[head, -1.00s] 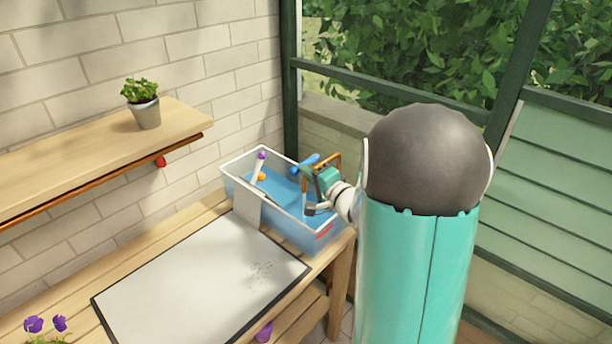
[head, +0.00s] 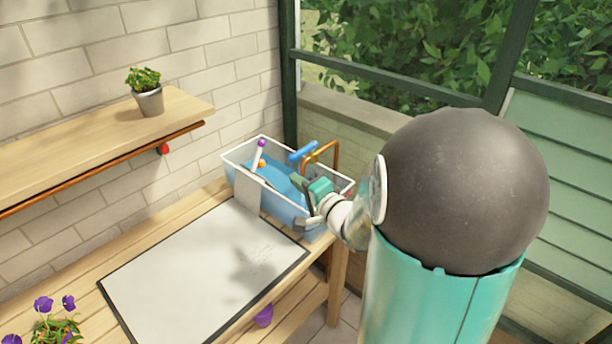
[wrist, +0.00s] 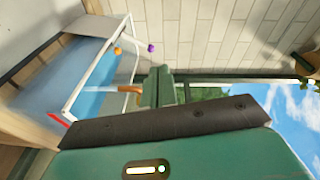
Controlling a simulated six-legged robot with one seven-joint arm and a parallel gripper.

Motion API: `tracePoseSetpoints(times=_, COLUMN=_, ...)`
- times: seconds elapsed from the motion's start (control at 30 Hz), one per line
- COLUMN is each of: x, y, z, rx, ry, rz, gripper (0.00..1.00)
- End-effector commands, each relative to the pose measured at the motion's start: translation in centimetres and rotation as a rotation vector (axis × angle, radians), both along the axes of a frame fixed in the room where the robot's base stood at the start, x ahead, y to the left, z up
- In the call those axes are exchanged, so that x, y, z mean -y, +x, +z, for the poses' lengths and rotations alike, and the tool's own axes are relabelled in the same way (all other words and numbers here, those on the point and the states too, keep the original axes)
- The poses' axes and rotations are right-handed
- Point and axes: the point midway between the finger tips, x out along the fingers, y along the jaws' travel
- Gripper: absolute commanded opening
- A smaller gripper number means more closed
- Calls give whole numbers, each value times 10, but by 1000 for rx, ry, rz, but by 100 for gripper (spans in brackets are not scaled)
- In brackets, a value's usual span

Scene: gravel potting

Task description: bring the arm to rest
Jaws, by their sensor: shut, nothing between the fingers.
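My gripper (head: 301,182) is at the right end of the blue tub with a white rim (head: 280,207), in front of or over that end; its height above the tub is hard to tell. In the wrist view my gripper (wrist: 158,84) shows its green fingers together with nothing between them. The tub also shows at the left of the wrist view (wrist: 98,75). My dark, round arm joint and teal link fill the right of the head view.
In the tub stand a white stick with a purple end (head: 257,155) and a blue-handled tool (head: 303,151). A copper-coloured bar (head: 334,155) rises behind my gripper. A white mat (head: 200,275) lies on the wooden bench. A potted plant (head: 149,101) stands on the shelf. Purple flowers (head: 43,304) show lower left.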

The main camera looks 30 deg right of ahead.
Motion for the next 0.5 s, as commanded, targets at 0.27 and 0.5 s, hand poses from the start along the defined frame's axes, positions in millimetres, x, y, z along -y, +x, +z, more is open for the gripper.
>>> tracePoseSetpoints(times=0.27, x=-3, y=-3, z=0, rx=0, ry=0, rz=0, gripper=0)
tracePoseSetpoints(times=0.5, x=-3, y=-5, z=0, rx=0, ry=0, rz=-1, gripper=0)
